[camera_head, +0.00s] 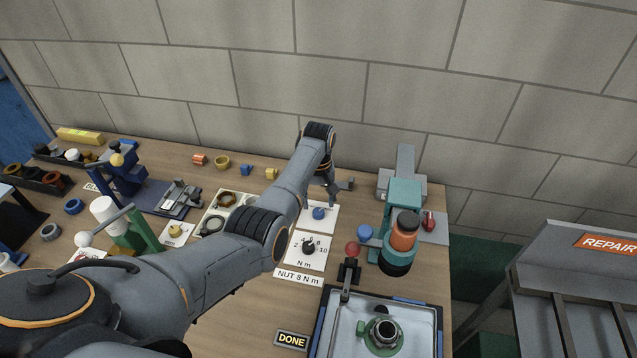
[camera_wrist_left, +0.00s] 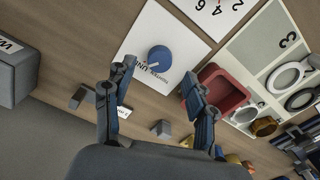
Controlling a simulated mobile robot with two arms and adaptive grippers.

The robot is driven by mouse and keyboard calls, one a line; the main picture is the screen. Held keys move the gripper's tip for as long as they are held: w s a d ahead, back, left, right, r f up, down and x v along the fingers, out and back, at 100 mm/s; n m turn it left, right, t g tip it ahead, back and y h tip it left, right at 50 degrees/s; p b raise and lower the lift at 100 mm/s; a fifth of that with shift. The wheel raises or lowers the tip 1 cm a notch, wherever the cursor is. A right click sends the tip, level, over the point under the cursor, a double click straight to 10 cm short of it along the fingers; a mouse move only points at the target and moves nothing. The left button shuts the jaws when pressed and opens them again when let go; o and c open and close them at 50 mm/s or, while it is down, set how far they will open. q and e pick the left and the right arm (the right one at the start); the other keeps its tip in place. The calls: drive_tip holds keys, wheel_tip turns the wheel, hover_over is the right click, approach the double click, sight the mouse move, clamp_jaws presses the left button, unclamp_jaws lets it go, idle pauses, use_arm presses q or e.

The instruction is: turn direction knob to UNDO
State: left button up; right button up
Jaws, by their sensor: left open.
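The direction knob is a round blue knob (camera_head: 319,213) on a white plate (camera_head: 331,224) near the middle of the bench. It also shows in the left wrist view (camera_wrist_left: 160,58), with a light pointer mark and small lettering on its plate; I cannot read its setting surely. My left gripper (camera_head: 335,192) is just behind and above the knob in the head view. In the left wrist view its two fingers (camera_wrist_left: 157,80) are spread apart and empty, with the knob beyond the tips between them. They appear clear of the knob. My right gripper is not seen.
A numbered black dial (camera_head: 308,247) with a "NUT 8 N m" label (camera_head: 298,277) sits in front of the knob. A teal and orange device (camera_head: 402,238) stands to the right. A red tray (camera_wrist_left: 236,82) lies near the right finger. A framed tray (camera_head: 350,335) is at the front.

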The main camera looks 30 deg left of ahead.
sight(318, 211)
use_arm(q)
wheel_tip(318, 211, up, 8)
idle(0.7)
